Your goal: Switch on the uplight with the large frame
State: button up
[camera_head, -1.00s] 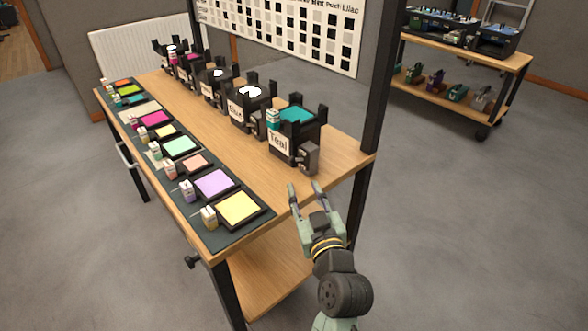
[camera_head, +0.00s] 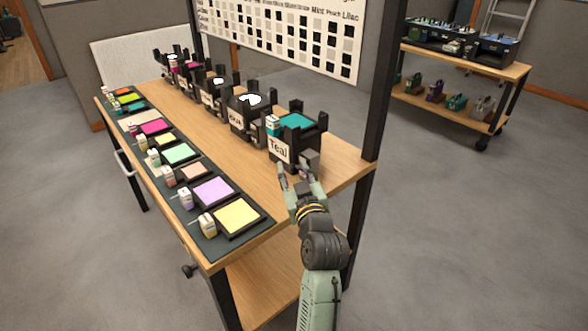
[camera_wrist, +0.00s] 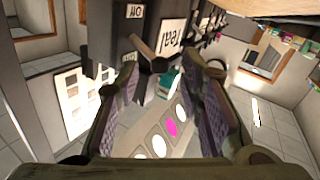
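A black uplight labelled "Teal" (camera_head: 279,149) stands at the near end of the row on the bench, with a wide teal sheet (camera_head: 296,121) lying in its square top. A dark box (camera_head: 309,160) sticks out from its near side. In the wrist view, the Teal label (camera_wrist: 172,37) and an "Off" label (camera_wrist: 134,11) show. My gripper (camera_head: 296,176) is open and empty, close in front of the box. In the wrist view, a dark lever-like part (camera_wrist: 150,50) lies just beyond and between the fingertips (camera_wrist: 168,72); contact cannot be told.
Other black uplights (camera_head: 249,117) stand in a row behind, some with bright white tops. Coloured square frames (camera_head: 237,216) and small tagged cartons lie on a dark mat along the left edge. A black post (camera_head: 380,85) rises at the bench's right corner. A second shelf cart (camera_head: 470,60) stands behind.

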jog(key=shift+w, duration=0.1)
jog(key=shift+c, duration=0.4)
grip_shut()
